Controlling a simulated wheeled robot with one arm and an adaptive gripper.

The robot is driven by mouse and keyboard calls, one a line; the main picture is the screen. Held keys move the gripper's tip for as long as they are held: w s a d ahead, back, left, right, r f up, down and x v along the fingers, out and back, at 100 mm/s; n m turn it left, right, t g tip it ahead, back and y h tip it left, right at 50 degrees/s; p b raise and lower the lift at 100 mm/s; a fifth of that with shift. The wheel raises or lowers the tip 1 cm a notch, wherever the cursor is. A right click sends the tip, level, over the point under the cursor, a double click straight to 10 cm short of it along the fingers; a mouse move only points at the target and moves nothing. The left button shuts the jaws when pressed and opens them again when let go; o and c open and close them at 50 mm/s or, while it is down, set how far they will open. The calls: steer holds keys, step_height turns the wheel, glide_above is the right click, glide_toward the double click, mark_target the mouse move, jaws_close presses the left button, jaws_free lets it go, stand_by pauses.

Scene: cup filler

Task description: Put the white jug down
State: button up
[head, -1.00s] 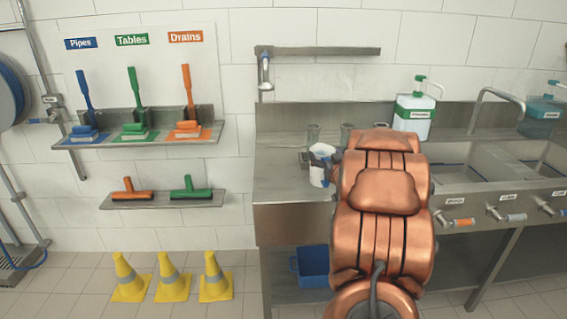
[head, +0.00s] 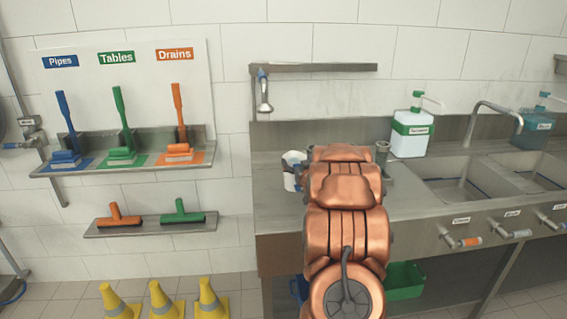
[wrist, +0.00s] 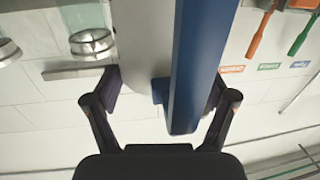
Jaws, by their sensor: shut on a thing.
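The white jug (head: 290,178) shows in the head view just left of my arm, over the left part of the steel counter (head: 268,205). Whether its base touches the counter is hard to tell. In the wrist view its white body (wrist: 145,40) and long blue handle (wrist: 195,70) fill the middle. My gripper (wrist: 165,90) is shut on the jug, with one finger on each side. In the head view my arm hides most of the gripper and part of the jug.
A clear cup with a metal base (wrist: 92,42) is near the jug in the wrist view. A metal cup (head: 382,152) stands right of my arm, and a white-and-green soap bottle (head: 410,135) stands behind. Sinks (head: 465,180) lie to the right. The counter's left end looks clear.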

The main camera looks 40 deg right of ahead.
steer(key=w+d+f+p, duration=0.1)
steer(key=w+f+p, duration=0.2)
steer(key=w, duration=0.4)
steer(key=shift+w+f, duration=0.2)
steer(key=shift+f, duration=0.5)
steer(key=o, duration=1.2)
